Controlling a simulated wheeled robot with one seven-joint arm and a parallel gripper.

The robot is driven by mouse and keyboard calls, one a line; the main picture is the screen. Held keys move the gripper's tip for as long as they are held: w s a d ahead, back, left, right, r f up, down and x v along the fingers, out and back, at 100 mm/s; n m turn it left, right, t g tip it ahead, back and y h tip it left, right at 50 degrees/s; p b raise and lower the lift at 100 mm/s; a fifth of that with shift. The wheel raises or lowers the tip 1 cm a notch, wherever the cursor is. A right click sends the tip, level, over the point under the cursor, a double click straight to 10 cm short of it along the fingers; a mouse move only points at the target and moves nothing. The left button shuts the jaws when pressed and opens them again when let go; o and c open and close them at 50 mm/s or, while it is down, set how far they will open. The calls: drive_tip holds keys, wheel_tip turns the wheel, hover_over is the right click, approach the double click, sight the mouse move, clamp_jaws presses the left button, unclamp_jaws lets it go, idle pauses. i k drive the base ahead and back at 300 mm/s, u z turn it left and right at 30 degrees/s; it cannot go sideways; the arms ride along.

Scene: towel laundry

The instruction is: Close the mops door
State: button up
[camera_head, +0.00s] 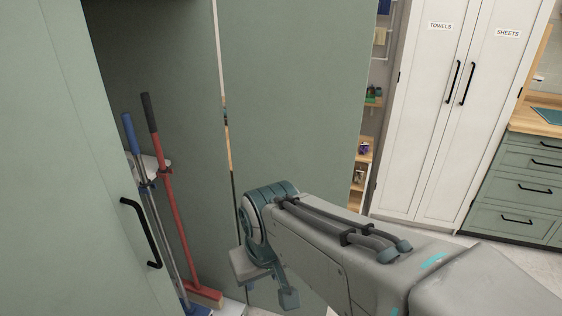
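A grey-green cabinet shows at the left, with mops and brooms (165,190) standing inside its dark opening. A green door panel (295,85) stands open at the middle, to the right of the opening. Another green panel (60,170) with a black bar handle (141,232) fills the left foreground. No mops label is visible. My gripper (266,281) is low in front of the middle panel's lower part, near its left edge. I see nothing held in it. Its fingertips are small and partly turned away, so its opening is unclear. My arm hides the panel's lower right.
White cupboards (440,120) labelled towels and sheets stand shut at the right, with black handles. Open shelves (366,160) show behind the middle panel's right edge. Green drawers (518,190) under a wooden counter (540,115) stand at the far right. Some pale floor shows at the bottom.

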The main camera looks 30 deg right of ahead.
sight(296, 73)
drive_tip(key=k, duration=1.1)
drive_tip(key=z, duration=1.35)
drive_tip(key=i, duration=3.7)
drive_tip(key=u, duration=3.85)
